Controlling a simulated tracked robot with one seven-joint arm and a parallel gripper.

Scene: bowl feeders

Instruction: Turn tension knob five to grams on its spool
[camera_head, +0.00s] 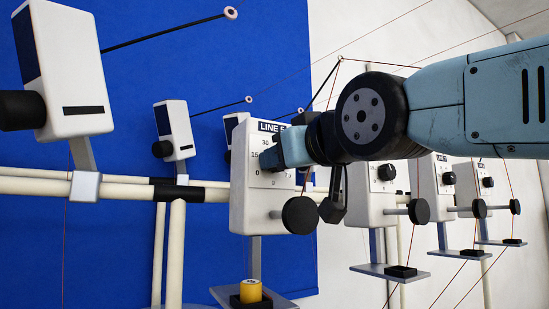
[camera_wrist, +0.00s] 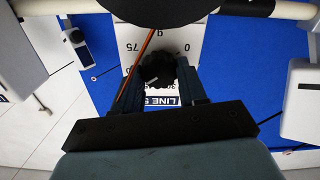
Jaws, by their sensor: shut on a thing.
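The white tension unit marked LINE 5 (camera_head: 248,215) stands at the middle of the head view, with 30, 15 and 0 visible on its dial scale. My gripper (camera_head: 288,150) is at its front face and hides the knob there. In the wrist view, the black tension knob (camera_wrist: 157,68) sits between the two fingers of my gripper (camera_wrist: 160,84), which are shut on it. Scale numbers 75 and 0 show around the knob; its pointer setting cannot be read. A yellow spool (camera_head: 250,291) stands on the shelf below the unit; no gram figure is legible on it.
A black disc on a rod (camera_head: 299,215) sticks out below my gripper. More white units (camera_head: 374,200) stand in a row to the right. Pale rails (camera_head: 130,190) run at left. Thin orange threads cross near my arm; one passes beside the knob (camera_wrist: 138,65).

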